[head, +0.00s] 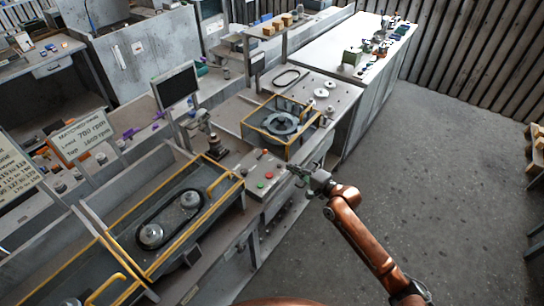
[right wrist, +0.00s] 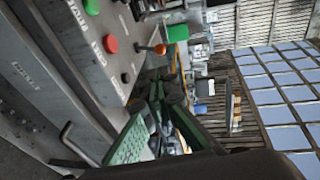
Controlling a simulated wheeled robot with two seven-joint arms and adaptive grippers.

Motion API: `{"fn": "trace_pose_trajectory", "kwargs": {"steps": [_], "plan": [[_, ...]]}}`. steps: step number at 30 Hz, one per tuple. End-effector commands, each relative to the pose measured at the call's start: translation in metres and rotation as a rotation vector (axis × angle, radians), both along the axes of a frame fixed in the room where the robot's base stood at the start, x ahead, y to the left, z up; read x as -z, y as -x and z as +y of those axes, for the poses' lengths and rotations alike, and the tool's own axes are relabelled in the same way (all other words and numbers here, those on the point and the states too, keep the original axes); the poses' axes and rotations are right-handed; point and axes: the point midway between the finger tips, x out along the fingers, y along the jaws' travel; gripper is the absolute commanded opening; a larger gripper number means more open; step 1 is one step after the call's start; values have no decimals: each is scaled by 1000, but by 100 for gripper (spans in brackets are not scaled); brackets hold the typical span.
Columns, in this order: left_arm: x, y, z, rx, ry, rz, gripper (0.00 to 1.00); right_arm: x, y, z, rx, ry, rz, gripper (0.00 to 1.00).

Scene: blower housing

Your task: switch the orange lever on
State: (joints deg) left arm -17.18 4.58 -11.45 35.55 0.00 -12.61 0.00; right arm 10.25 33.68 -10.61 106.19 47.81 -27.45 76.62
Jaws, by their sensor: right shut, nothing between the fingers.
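The orange lever (right wrist: 160,49) shows in the right wrist view as a small orange knob on a short stem, standing out from the edge of a grey control panel (right wrist: 75,70). In the head view the panel (head: 252,166) is small and I cannot clearly make out the lever. My right gripper (head: 296,170) is shut and empty beside the panel's right edge. In the right wrist view its green-padded fingers (right wrist: 158,95) point toward the lever, apart from it. My left gripper is not in view.
A red button (right wrist: 111,43) and a green button (right wrist: 91,7) sit on the panel near the lever. A yellow-railed blower housing (head: 280,122) stands behind the panel. A belt drive (head: 170,218) lies left of it. Open floor (head: 420,170) is on the right.

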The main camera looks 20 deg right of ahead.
Motion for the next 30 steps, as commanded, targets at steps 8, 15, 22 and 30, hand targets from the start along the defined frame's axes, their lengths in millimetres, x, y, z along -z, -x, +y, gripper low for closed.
{"fn": "trace_pose_trajectory", "kwargs": {"steps": [8, 15, 22, 30], "plan": [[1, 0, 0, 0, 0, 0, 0, 10, -50, 26, 0, 0, -1, 0], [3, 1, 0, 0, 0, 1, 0, 19, -88, 44, 0, 2, -1, 0], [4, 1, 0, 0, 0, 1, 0, 24, -106, 54, 0, 1, 0, 0], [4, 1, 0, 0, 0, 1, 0, 24, -109, 55, 0, 1, 0, 0]]}}
